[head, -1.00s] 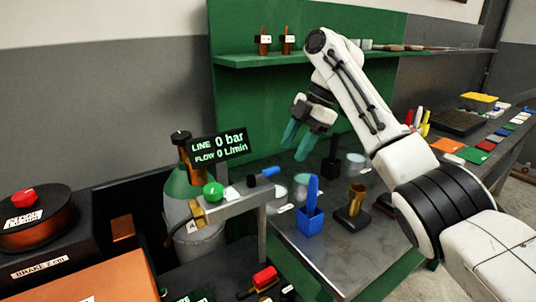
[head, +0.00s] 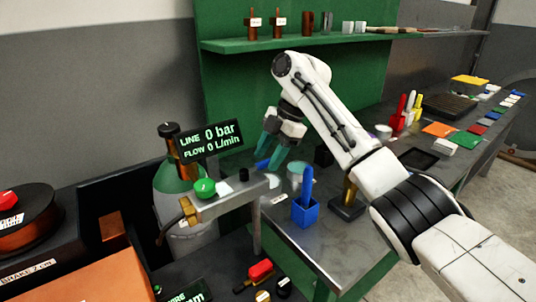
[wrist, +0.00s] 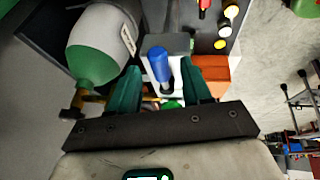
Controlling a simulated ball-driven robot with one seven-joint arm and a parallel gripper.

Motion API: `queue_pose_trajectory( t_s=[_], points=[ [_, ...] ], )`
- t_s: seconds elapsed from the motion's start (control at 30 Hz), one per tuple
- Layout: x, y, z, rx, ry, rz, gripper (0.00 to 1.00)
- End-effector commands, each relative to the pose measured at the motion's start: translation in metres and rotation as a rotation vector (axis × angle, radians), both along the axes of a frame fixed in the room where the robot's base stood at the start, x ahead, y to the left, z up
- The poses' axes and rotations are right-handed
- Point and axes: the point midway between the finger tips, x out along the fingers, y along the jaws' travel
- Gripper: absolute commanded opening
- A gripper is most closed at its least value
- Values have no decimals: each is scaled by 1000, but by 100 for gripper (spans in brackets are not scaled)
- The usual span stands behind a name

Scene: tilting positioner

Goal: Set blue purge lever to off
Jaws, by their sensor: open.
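The blue purge lever (head: 262,164) sticks out at the right end of the grey regulator block (head: 235,195), beside a black knob. In the wrist view the blue lever (wrist: 159,66) lies between my two teal fingers, with a gap on each side. My gripper (head: 272,156) is open and empty, close to the lever and pointing down in the head view; it also shows in the wrist view (wrist: 160,84). The display (head: 211,138) reads LINE 0 bar and FLOW 0 L/min. The far end of the lever is partly hidden in the head view.
A green knob (head: 204,188) and a gas cylinder (head: 172,180) stand to the left of the lever. A blue holder (head: 305,212) with a blue-handled tool stands on the metal bench to the right. A green shelf (head: 330,42) runs behind my arm.

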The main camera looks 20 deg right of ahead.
Motion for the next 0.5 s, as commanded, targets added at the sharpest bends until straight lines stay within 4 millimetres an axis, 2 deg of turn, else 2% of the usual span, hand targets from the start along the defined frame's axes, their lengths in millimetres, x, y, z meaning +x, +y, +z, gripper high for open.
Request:
queue_pose_trajectory(
  t_s=[0.4, 0.5],
  points=[
    [0, 4, -8, -1, -1, 1, 48],
    [0, 3, -7, -1, -1, 1, 39]
  ],
)
